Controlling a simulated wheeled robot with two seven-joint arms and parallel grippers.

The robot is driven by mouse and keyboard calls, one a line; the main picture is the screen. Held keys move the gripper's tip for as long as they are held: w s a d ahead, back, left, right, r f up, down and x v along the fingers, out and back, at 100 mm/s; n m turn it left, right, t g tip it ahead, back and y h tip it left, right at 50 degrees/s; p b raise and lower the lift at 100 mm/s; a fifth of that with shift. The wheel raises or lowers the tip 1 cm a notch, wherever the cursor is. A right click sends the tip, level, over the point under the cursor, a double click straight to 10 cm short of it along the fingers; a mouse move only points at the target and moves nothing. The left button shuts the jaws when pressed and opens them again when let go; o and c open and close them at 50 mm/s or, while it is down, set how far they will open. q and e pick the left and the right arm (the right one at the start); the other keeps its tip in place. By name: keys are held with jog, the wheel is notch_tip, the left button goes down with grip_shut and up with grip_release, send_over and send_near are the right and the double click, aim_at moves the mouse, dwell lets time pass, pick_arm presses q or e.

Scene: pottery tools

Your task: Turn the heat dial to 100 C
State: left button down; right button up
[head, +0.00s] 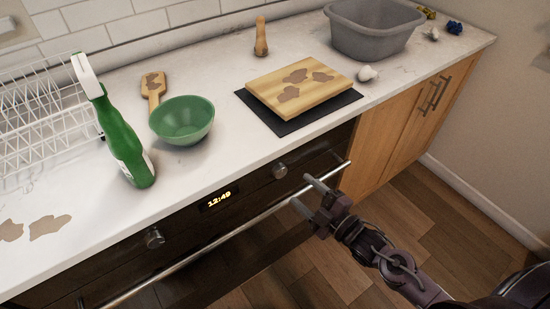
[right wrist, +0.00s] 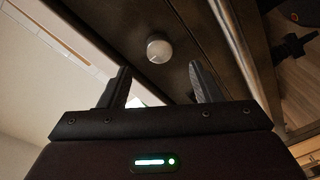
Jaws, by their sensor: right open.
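The oven front has two round metal dials, a right one (head: 280,171) and a left one (head: 154,238), with a lit display (head: 219,199) reading 12:49 between them. No markings are legible, so I cannot tell which is the heat dial. My right gripper (head: 306,194) is open and empty, to the lower right of the right dial and near the oven handle. In the right wrist view a dial (right wrist: 159,50), apparently the right one, lies beyond the two spread fingertips (right wrist: 158,72), not touched. My left gripper is not in view.
A long oven handle (head: 225,237) runs in front of the panel, close to my right gripper. On the counter stand a green spray bottle (head: 125,140), a green bowl (head: 182,121), a cutting board (head: 270,90) and a grey basin (head: 372,32). The wooden floor is clear.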

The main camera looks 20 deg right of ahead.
aim_at(282, 173)
jog(key=shift+x, duration=3.4)
jog(key=c, duration=1)
jog(key=shift+p, duration=0.3)
jog(key=shift+r, duration=0.1)
